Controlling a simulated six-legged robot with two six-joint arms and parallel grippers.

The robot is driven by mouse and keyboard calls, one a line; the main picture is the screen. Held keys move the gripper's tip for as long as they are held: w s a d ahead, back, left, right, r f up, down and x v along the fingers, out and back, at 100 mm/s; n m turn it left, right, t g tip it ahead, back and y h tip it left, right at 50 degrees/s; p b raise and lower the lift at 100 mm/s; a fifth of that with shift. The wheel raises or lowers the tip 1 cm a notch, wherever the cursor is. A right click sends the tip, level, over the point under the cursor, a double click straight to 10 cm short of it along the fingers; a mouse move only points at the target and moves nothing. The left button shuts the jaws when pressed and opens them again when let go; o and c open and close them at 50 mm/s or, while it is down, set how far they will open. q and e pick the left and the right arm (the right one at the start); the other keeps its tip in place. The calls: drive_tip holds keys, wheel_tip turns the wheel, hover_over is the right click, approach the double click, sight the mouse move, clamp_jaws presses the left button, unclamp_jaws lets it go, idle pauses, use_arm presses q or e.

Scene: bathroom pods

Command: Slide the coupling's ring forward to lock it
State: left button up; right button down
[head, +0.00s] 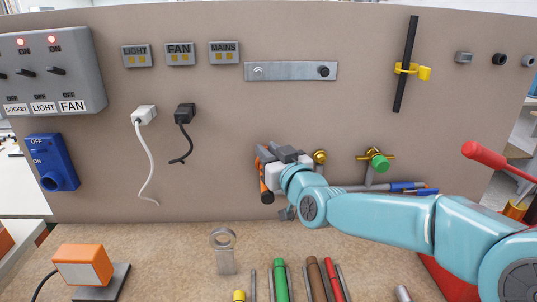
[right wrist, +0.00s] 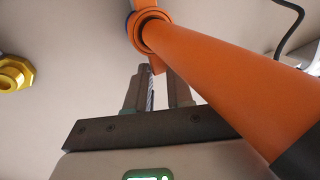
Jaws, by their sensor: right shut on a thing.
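A thick orange cylinder with a dark lower end (right wrist: 225,80) crosses the right wrist view; I take it for the coupling. At its upper end is an orange ring-like collar (right wrist: 151,34) with a small tab below and a bit of blue behind. My right gripper (right wrist: 160,78) has its fingertips at this tab, shut on the ring as far as I can tell; the contact is partly hidden. In the head view, my right gripper (head: 270,158) is at the board, its tips hidden. The orange cylinder (head: 262,180) shows just below it. My left gripper is not in view.
Brass fittings (head: 320,157) and a green-knobbed valve (head: 379,161) are on the board right of my gripper. A metal ring stand (head: 224,250), an orange box (head: 84,265) and several coloured rods (head: 280,280) are on the bench. A red lever (head: 490,158) is at the right.

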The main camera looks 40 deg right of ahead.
drive_tip(key=c, duration=1.1)
unclamp_jaws()
drive_tip(key=shift+a+f, duration=0.1)
drive_tip(key=shift+o, duration=0.4)
drive_tip(key=shift+s, duration=0.15)
drive_tip(key=s+a+b, duration=0.1)
drive_tip(key=s+a, duration=0.1)
drive_tip(key=s, duration=1.4)
drive_tip(key=shift+a, duration=0.25)
